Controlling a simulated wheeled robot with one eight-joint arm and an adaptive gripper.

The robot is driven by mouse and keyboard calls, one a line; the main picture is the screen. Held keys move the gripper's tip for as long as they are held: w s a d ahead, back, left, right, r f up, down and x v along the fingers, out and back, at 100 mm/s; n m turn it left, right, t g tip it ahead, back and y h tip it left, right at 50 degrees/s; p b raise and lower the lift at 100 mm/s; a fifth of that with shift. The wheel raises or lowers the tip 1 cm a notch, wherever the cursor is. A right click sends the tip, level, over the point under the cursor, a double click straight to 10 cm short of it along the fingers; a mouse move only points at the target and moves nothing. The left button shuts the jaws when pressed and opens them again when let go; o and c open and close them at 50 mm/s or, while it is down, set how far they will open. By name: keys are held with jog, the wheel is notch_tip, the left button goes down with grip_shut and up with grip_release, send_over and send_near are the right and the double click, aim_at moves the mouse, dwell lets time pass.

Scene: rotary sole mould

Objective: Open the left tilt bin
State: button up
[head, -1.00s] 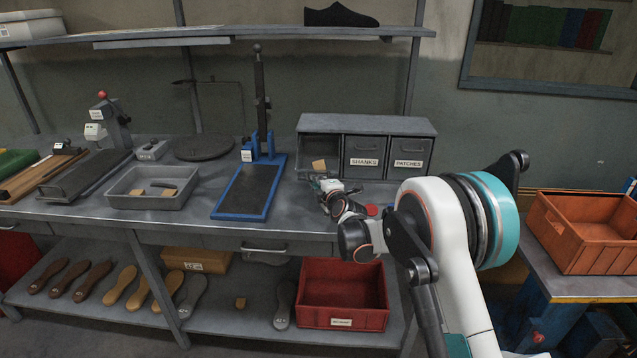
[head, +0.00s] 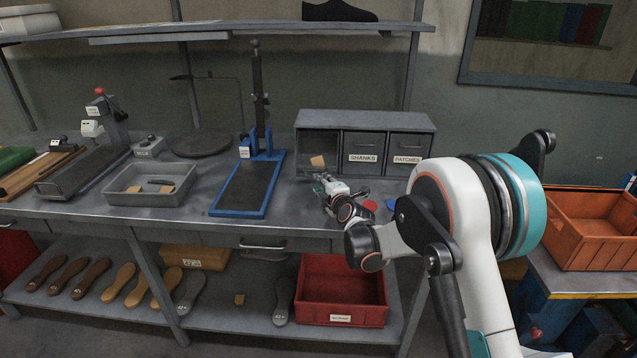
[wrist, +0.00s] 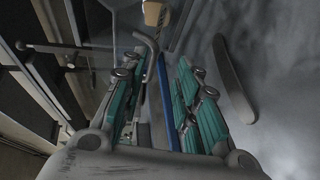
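The left tilt bin's bay (head: 319,141) is in the grey bin unit on the bench, left of the SHANKS bin. The bay looks dark and open at the front, with a tan piece (head: 317,161) at its lower edge. My gripper (head: 322,184) is low in front of this bay. In the wrist view my gripper (wrist: 160,95) has its teal-padded fingers apart. A curved grey bar (wrist: 148,42), which looks like a handle, lies near the tips, toward the left finger. I cannot tell whether it is touched. The tan piece (wrist: 152,12) is just beyond. My gripper partly hides the bin's lower front.
The SHANKS bin (head: 363,147) and PATCHES bin (head: 408,148) are closed. A blue-framed press plate (head: 246,190) is left of my gripper. A red round item (head: 370,206) lies on the bench by my wrist. A grey tray (head: 150,198) stands farther left.

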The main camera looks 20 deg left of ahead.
jog(key=v, duration=0.8)
jog(key=shift+s, duration=0.1)
jog(key=shift+a+f, duration=0.1)
